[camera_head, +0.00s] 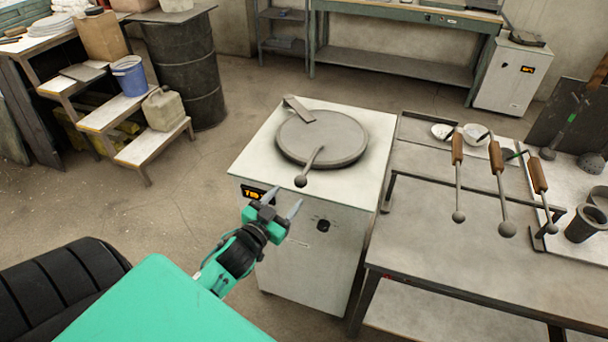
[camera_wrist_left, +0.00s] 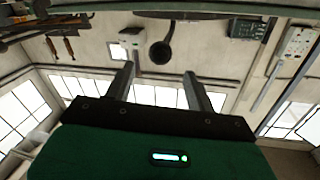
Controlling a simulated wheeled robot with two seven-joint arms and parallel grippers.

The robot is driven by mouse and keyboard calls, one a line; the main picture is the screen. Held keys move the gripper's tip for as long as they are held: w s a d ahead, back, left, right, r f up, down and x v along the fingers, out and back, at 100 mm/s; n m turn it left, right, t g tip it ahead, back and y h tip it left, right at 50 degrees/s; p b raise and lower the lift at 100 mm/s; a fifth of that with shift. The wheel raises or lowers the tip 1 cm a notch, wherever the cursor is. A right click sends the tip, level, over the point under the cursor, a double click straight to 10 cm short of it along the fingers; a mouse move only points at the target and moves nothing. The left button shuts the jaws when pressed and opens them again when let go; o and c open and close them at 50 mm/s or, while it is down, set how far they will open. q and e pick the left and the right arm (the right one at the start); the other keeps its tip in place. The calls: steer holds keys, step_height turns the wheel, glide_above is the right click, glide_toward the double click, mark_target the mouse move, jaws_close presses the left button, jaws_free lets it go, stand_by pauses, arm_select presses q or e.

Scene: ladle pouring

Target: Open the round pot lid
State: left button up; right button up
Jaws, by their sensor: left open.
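The round pot lid (camera_head: 335,140) is a flat grey disc lying closed on top of a white furnace cabinet (camera_head: 250,163). A flat hinge-like plate (camera_head: 298,108) sits at the lid's far left. My left gripper (camera_head: 285,200) is open and empty, just below and left of the knob, apart from it. In the left wrist view, its fingers (camera_wrist_left: 158,68) stand apart, with a dark round shape beyond them, possibly the knob. My right gripper is not in view.
A grey metal table (camera_head: 430,220) stands right of the cabinet, with several ladles (camera_head: 497,170) across a raised rack. White bowls (camera_head: 475,134) and a dark cup (camera_head: 585,224) are there too. Steps with a blue bucket (camera_head: 129,76) stand at left. Floor left of the cabinet is clear.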

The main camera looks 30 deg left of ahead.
mark_target(297, 185)
arm_select(q)
steer(key=w+p, duration=0.1)
steer(key=w, duration=0.7)
steer(key=shift+a+r+p, duration=0.1)
steer(key=shift+a+p, duration=0.05)
steer(key=shift+p, duration=0.2)
steer(key=shift+w, duration=0.8)
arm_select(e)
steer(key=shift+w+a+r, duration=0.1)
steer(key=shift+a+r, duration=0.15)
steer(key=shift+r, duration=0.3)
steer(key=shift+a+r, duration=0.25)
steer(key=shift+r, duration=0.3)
arm_select(q)
steer(key=shift+c, duration=0.6)
jaws_close()
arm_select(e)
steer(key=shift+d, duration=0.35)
